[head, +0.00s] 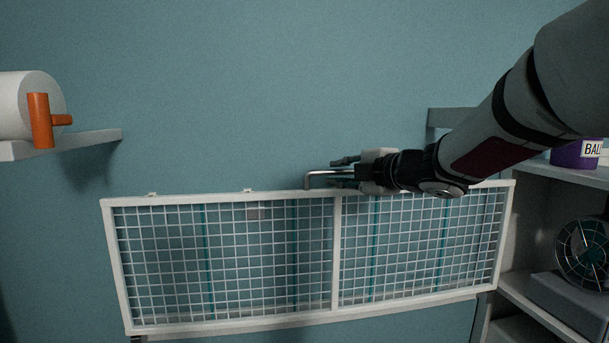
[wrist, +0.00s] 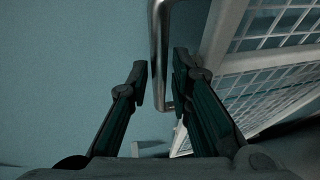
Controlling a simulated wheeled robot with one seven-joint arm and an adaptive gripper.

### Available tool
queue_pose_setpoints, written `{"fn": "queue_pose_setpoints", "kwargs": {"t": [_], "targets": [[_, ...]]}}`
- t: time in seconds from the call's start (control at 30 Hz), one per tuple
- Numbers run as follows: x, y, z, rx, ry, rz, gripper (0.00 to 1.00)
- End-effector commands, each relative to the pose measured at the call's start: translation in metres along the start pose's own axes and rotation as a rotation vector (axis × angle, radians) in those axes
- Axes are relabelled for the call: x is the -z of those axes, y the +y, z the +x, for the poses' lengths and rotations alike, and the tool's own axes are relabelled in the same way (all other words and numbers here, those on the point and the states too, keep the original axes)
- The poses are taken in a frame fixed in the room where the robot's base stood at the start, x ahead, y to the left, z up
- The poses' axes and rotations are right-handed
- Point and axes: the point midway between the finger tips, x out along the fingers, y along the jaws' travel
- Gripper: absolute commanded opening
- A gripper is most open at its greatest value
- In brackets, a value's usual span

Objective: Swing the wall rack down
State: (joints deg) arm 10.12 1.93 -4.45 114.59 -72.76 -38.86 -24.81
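The wall rack (head: 337,250) is a wide white frame with a wire grid in two panels, in front of the blue wall. It also shows at the right in the wrist view (wrist: 222,32). A grey metal bar handle (head: 325,172) stands up from its top edge near the middle. My gripper (head: 343,171) reaches the handle from the right. In the wrist view my gripper (wrist: 161,80) is open, with one finger on each side of the handle (wrist: 158,45). The fingers are close to the bar, and I see no clear grip on it.
A shelf (head: 85,141) at the left holds a white roll (head: 18,103) and an orange object (head: 40,120). At the right, a shelving unit (head: 545,312) holds a purple tub (head: 568,155) and a fan (head: 584,250). The wall above the rack is clear.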

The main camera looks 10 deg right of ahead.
Motion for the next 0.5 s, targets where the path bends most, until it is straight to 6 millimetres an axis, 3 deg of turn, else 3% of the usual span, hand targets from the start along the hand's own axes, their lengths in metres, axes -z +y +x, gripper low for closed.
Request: {"fn": "queue_pose_setpoints", "kwargs": {"t": [0.17, 0.47, 0.5], "targets": [[0.0005, -0.0001, 0.0121, 0.0, 0.001, -0.001, 0.2], [0.0003, 0.0, 0.0134, 0.0, 0.0, -0.001, 0.2], [0.0003, 0.0, 0.0134, 0.0, 0.0, -0.001, 0.11]]}}
